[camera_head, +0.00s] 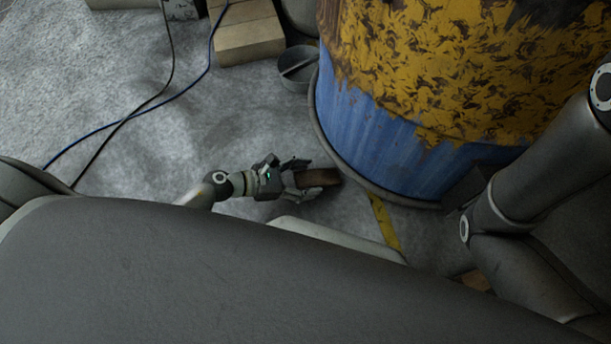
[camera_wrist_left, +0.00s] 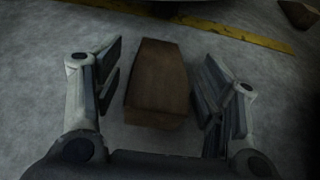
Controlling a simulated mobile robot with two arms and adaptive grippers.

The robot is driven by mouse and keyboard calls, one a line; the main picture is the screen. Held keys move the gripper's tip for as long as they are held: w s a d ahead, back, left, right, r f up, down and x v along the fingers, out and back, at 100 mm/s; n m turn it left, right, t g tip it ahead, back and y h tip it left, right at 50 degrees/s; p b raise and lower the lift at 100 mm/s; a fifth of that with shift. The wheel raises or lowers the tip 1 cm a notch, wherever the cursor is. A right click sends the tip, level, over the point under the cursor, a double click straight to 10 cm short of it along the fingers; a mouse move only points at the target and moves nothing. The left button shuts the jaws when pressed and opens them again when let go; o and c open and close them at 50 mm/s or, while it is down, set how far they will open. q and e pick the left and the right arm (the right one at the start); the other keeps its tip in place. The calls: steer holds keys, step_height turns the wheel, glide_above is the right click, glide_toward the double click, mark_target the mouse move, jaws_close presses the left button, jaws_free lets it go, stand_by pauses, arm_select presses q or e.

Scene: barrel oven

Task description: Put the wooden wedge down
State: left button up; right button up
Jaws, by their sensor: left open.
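The wooden wedge (camera_wrist_left: 158,82) is a brown block between the two fingers of my left gripper (camera_wrist_left: 162,85) in the left wrist view. The gripper is open, with a visible gap on each side of the wedge. The wedge appears to lie on the grey floor. In the head view the wedge (camera_head: 318,177) shows at the fingertips of my left gripper (camera_head: 305,178), close to the foot of the barrel. My right arm shows at the right of the head view, but its gripper is not visible.
The large blue and yellow barrel (camera_head: 375,130) stands just right of the wedge. A metal bucket (camera_head: 297,70) and wooden blocks (camera_head: 248,40) are behind. A blue cable (camera_head: 150,108) runs across the floor at left. A yellow floor stripe (camera_head: 384,222) is near. Another wooden piece (camera_wrist_left: 299,14) lies farther off.

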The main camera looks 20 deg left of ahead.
arm_select(q)
steer(key=shift+r, duration=0.1)
steer(key=shift+a+r+p, duration=0.15)
steer(key=shift+r+p, duration=0.05)
steer(key=shift+p, duration=0.1)
steer(key=p+v, duration=0.4)
steer(key=v, duration=0.7)
steer(key=shift+s, duration=0.1)
steer(key=shift+s+a, duration=0.2)
